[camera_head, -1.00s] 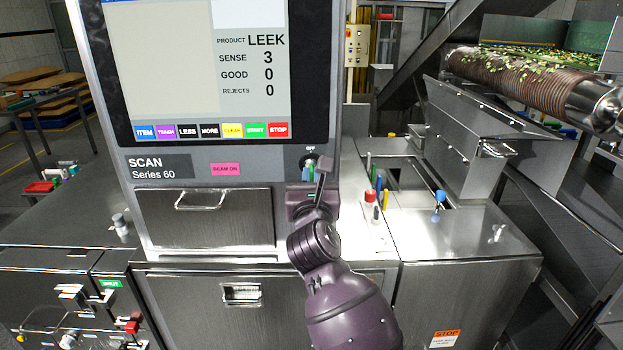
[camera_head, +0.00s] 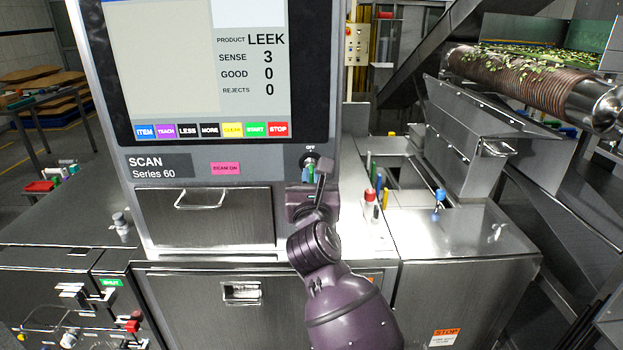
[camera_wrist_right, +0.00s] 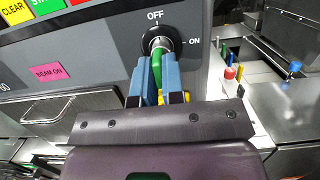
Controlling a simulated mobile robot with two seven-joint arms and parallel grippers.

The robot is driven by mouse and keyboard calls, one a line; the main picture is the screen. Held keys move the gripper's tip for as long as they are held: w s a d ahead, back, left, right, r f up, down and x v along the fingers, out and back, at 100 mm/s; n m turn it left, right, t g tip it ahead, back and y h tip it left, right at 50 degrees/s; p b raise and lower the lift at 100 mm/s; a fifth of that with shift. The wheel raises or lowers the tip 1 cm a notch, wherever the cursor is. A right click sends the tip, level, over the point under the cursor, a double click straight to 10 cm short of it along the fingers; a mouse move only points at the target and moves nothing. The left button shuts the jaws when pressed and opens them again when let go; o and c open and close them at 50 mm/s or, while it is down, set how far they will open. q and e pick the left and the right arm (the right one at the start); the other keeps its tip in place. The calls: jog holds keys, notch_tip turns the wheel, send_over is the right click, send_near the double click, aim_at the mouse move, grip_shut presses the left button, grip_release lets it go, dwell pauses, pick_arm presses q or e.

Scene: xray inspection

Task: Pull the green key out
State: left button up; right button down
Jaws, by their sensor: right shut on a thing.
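The green key (camera_wrist_right: 157,68) shows between the blue fingers in the right wrist view, just below the round key switch (camera_wrist_right: 157,40) marked OFF and ON. My right gripper (camera_wrist_right: 158,65) is shut on the key, one finger on each side. In the head view the right gripper (camera_head: 312,172) is at the switch (camera_head: 309,161), under the screen's right corner. The fingers hide much of the key, and I cannot tell how deep it sits in the switch. My left gripper is not in view.
The scanner panel (camera_head: 237,160) with a pink BEAM ON label stands behind the gripper. A drawer handle (camera_head: 200,203) sticks out to the left. Several small coloured items, one with a red top (camera_head: 370,195), stand on the steel counter to the right.

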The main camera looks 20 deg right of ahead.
jog(key=shift+s, duration=0.2)
jog(key=shift+r+p+v, duration=0.2)
jog(key=shift+p+v, duration=0.1)
jog(key=shift+v, duration=0.7)
jog(key=shift+r+p+v, duration=0.2)
jog(key=shift+p+v, duration=0.1)
jog(key=shift+v, duration=0.7)
